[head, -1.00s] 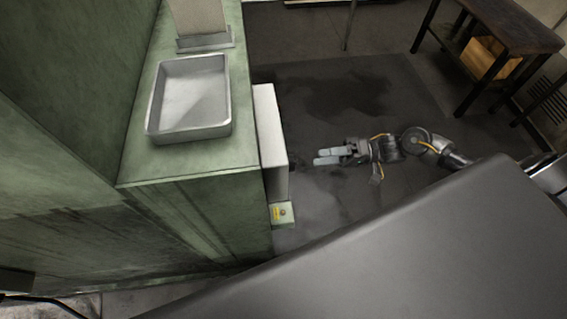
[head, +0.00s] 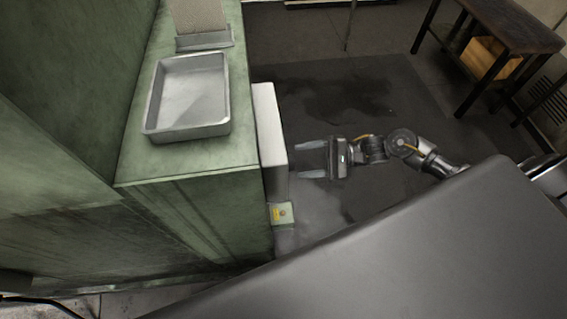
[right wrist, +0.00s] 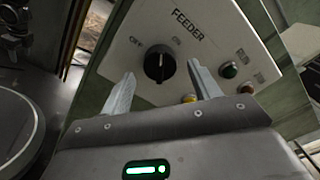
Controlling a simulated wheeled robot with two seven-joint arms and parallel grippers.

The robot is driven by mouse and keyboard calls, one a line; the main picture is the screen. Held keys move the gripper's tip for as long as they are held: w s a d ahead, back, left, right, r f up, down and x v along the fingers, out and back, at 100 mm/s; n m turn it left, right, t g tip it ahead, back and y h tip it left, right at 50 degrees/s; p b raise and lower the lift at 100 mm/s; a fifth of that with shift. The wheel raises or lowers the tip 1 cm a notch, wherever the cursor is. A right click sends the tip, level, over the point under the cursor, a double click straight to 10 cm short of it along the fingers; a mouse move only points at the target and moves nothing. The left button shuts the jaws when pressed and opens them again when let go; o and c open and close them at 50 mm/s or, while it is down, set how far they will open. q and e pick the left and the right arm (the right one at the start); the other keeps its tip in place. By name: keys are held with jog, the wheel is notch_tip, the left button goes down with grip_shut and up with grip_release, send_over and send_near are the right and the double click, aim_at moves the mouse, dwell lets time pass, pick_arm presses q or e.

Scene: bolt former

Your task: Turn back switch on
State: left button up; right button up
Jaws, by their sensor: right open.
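A black rotary switch (right wrist: 159,62) sits on a pale control panel (right wrist: 180,32) marked FEEDER in the right wrist view. Its knob stands near upright between the OFF and ON labels. My right gripper (right wrist: 160,92) is open, with one finger on each side of the knob in the picture and apart from it. In the head view, my right gripper (head: 312,160) points left at the white box (head: 268,130) on the green machine's side. The switch face is hidden there. My left gripper is not in view.
The green machine (head: 190,175) carries a metal tray (head: 190,128). A small box with a yellow label (head: 281,213) is below the white box. Dark floor lies behind my arm.

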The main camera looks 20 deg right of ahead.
jog(key=shift+w+a+n+b, duration=0.1)
jog(key=shift+a+n+b, duration=0.35)
jog(key=shift+n+b, duration=0.85)
jog(key=shift+w+a+n+b, duration=0.15)
jog(key=shift+a+n+b, duration=0.25)
jog(key=shift+n+b, duration=0.9)
jog(key=shift+w+a+n+b, duration=0.1)
jog(key=shift+a+n+b, duration=0.35)
jog(key=shift+n+b, duration=0.85)
